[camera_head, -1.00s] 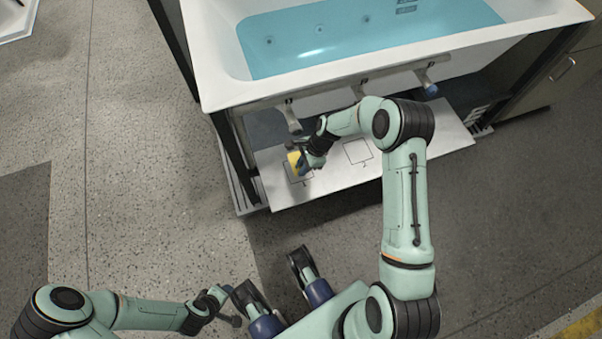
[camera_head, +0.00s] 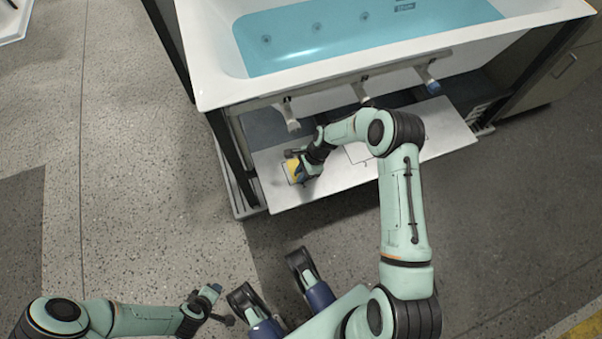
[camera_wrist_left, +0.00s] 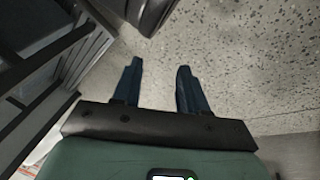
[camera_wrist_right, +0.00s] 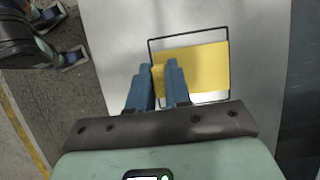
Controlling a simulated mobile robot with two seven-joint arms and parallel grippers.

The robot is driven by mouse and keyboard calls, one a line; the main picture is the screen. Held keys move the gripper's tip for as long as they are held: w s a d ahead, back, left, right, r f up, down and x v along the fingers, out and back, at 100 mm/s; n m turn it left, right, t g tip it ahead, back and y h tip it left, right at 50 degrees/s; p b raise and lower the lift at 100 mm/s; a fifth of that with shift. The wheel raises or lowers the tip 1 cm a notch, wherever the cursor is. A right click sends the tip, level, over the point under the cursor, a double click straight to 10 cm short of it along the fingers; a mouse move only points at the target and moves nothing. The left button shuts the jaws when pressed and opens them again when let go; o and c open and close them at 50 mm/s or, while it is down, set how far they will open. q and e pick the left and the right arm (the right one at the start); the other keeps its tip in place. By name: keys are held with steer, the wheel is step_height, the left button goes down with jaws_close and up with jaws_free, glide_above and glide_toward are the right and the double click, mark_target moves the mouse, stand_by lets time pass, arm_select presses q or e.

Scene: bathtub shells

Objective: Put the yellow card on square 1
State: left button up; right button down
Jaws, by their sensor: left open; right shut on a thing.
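The yellow card (camera_head: 291,171) is at the left part of the white shelf board under the tub. In the right wrist view the card (camera_wrist_right: 207,68) lies within or just above a black square outline (camera_wrist_right: 188,35), with its right edge close to the outline's right side. Whether it touches the board I cannot tell. My right gripper (camera_head: 299,171) is shut on the card's left edge; its fingertips (camera_wrist_right: 159,67) show there too. The square's number is hidden. My left gripper (camera_head: 220,304) is open and empty over the floor, as the left wrist view (camera_wrist_left: 160,66) shows.
The white board (camera_head: 440,138) carries a second outlined square (camera_head: 358,153), partly covered by my right arm. Shell-like fittings (camera_head: 290,120) hang above the board under the bathtub (camera_head: 350,68). A dark tub leg (camera_head: 232,160) stands left of the board. The floor in front is clear.

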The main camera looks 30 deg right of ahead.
steer(key=c, duration=1.1)
jaws_free()
arm_select(q)
steer(key=shift+s, duration=0.1)
arm_select(e)
steer(key=shift+o, duration=0.2)
